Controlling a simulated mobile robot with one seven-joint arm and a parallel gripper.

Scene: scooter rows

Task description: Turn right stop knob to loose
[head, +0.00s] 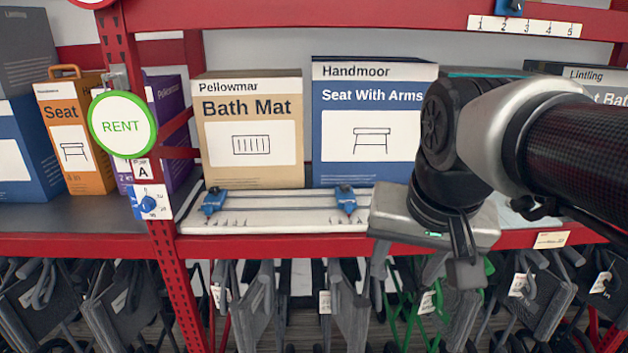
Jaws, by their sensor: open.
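Two blue stop knobs sit on a pale slotted rail (275,215) along the red shelf's front. The left stop knob (212,201) is below the Bath Mat box. The right stop knob (346,199) is below the Seat With Arms box, and its red tip points down at marks on the rail. My gripper (450,268) is to the right of the right knob, pointing down in front of the shelf edge, apart from the knob. It is open, with nothing seen between its fingers. My gripper and arm hide the right end of the rail.
A Bath Mat box (250,165) and a blue Seat With Arms box (365,172) stand just behind the rail. A red post (158,215) with a RENT sign (122,125) rises at the left. Folded frames (255,310) hang below the shelf.

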